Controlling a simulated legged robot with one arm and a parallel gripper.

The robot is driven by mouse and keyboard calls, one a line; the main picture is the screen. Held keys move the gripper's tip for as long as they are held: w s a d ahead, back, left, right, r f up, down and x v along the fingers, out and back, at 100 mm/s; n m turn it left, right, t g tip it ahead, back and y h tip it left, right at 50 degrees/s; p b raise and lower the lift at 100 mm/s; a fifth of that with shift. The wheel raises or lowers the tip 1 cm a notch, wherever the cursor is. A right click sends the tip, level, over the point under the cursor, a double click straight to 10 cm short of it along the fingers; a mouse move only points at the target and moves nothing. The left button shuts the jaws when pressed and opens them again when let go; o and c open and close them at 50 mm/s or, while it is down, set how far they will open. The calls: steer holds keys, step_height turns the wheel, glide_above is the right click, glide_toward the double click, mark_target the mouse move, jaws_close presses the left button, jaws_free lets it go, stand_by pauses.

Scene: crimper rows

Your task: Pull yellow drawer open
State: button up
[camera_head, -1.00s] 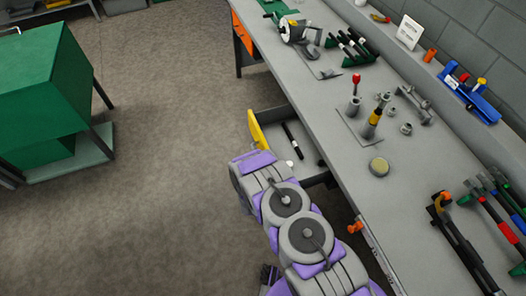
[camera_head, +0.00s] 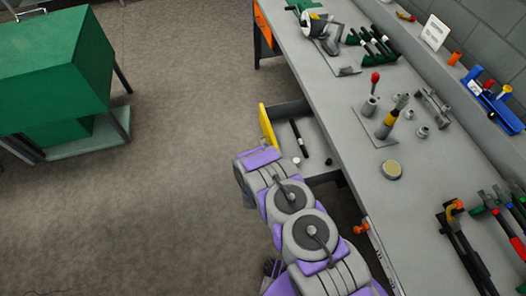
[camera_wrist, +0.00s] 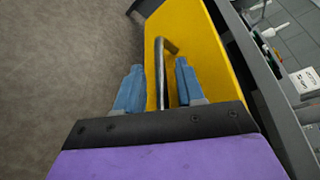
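The yellow drawer front (camera_head: 267,125) stands out from under the grey workbench, and the open drawer shows inside. In the wrist view the yellow front (camera_wrist: 200,70) fills the middle right, with a dark bar handle (camera_wrist: 162,75) on it. My gripper (camera_wrist: 158,70) has its two blue fingers apart, one on each side of the handle. Gaps show between the fingers and the bar. In the head view my purple and grey arm covers the fingers and the near end of the drawer.
A black marker (camera_head: 299,141) and a small white item (camera_head: 296,160) lie in the drawer. A green cabinet (camera_head: 55,70) stands at the left. The floor (camera_head: 170,190) between is clear.

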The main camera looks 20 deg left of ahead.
steer(key=p+v, duration=0.3)
steer(key=v, duration=1.4)
steer(key=shift+s+p, duration=0.2)
steer(key=shift+p, duration=0.1)
steer(key=shift+w, duration=0.1)
